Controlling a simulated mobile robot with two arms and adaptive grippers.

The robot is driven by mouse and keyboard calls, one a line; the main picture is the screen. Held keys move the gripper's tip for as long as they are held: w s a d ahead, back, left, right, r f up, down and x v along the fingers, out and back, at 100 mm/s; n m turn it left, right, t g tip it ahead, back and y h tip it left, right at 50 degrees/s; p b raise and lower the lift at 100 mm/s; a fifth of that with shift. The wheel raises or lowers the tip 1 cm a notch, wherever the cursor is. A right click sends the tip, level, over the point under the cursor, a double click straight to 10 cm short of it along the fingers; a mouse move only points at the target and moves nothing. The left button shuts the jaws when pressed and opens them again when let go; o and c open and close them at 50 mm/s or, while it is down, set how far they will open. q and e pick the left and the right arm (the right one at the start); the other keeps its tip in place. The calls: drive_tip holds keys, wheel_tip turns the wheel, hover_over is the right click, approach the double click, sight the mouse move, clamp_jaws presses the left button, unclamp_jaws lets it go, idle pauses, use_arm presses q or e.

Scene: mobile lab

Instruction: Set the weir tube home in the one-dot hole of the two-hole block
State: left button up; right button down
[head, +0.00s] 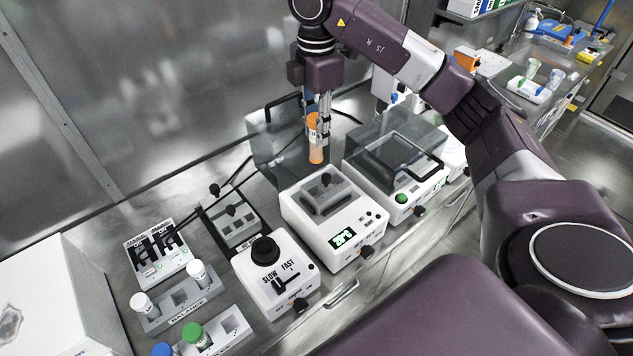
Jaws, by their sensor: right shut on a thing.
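My right gripper (322,118) points straight down and is shut on an orange tube (316,150). I take this to be the weir tube, but its label is too small to read. The tube hangs upright in the air, apart from the machines below. Below it stands a white heater with a green display (343,238), with a grey block (327,195) set in its top and a dark knob standing on it. This may be the two-hole block; its holes and dots cannot be made out. My left gripper is out of view.
A SLOW/FAST mixer (283,290) and a grey block on a black stand (242,234) are to the left. A grey rack (180,315) holds white-capped tubes (197,274). A green-capped tube (196,335) stands in front.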

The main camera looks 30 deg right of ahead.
wheel_tip(320, 180, down, 15)
drive_tip(key=p, duration=0.4)
drive_tip(key=shift+f, duration=0.1)
drive_tip(key=shift+f, duration=0.15)
drive_tip(key=c, duration=1.6)
unclamp_jaws()
